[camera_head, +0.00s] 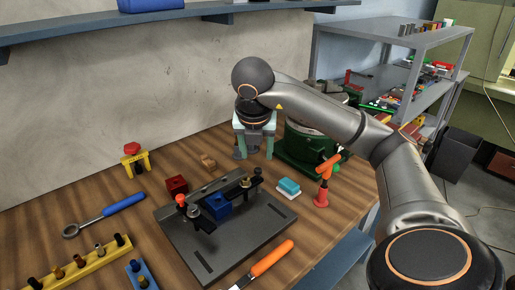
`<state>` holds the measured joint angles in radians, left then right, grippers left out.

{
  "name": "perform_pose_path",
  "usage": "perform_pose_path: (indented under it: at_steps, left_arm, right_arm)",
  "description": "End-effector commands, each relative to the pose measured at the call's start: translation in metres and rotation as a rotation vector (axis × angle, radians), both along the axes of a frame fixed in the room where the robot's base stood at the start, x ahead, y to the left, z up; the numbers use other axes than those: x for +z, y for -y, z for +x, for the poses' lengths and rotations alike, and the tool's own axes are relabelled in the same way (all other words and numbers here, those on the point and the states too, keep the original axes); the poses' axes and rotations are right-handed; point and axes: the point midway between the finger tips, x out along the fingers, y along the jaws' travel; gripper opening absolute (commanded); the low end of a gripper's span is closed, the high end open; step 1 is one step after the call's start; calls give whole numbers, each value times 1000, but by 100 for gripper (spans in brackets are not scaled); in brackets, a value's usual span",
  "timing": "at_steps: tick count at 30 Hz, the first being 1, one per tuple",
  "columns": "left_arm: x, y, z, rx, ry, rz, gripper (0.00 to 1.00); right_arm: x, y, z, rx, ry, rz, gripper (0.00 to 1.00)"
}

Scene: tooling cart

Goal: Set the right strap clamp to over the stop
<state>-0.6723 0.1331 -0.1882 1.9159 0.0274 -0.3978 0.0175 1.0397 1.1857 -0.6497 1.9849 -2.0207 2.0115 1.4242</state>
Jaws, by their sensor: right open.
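A dark fixture plate (245,240) lies on the wooden bench with a blue block (217,206) on it. The right strap clamp (246,183), dark with a black knob, stands at the plate's back right, beside the block. A second clamp with a red-orange knob (181,199) stands at the plate's left. My right gripper (255,152) is open, its pale teal fingers pointing down behind and above the right clamp, apart from it. At this size I cannot tell the strap's exact seat or which part is the stop. My left gripper is not in view.
Nearby are a red block (176,184), a teal-and-white brush or sponge (288,188), an orange-and-red upright tool (323,185) and a green machine (302,150). An orange-handled tool (271,258) lies in front. A blue-handled wrench (108,213) lies left.

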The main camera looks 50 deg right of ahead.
Motion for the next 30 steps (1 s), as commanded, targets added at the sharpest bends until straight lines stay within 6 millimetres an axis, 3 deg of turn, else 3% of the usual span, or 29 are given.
perform_pose_path:
  at_steps: [1, 9, 30]
  left_arm:
    - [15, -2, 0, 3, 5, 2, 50]
    - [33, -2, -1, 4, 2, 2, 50]
    - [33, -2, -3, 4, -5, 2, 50]
  right_arm:
    - [19, -2, -2, 0, 4, -3, 57]
    - [45, -13, -10, 0, 1, -2, 57]
    - [47, -15, -12, -1, 0, 0, 57]
